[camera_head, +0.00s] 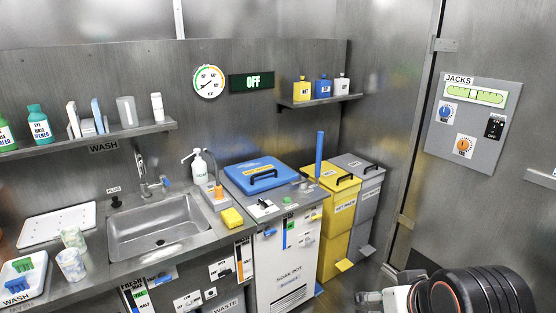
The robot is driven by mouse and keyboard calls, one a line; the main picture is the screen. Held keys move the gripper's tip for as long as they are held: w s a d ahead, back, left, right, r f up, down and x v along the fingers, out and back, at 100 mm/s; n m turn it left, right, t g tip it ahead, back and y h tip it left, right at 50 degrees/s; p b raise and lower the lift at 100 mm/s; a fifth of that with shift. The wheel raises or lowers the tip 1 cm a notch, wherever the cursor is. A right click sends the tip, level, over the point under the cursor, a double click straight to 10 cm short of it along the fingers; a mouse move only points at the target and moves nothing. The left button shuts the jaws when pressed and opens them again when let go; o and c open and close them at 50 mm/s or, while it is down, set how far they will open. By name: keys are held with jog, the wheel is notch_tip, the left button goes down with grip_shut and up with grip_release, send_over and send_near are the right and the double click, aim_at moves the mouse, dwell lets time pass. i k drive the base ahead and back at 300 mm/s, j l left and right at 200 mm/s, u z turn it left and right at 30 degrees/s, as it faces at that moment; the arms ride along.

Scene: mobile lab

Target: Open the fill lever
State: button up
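I cannot tell for sure which part is the fill lever; the small labels are too blurred to read. A white SOAK POT cabinet (287,268) stands right of the sink, with a closed blue lid (262,176) on top. A tap (146,185) with a blue part stands behind the sink. My gripper (368,299) is at the bottom right, in front of the bins and apart from the cabinet. Its fingers are too small and partly hidden to judge.
A yellow bin (338,205) and a grey bin (368,190) stand right of the cabinet, with pedals jutting out low. The sink (160,228) counter holds cups, a tray and a yellow sponge (231,218). A JACKS panel (473,125) hangs on the right wall.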

aim_at(162, 279)
jog(key=u, duration=1.35)
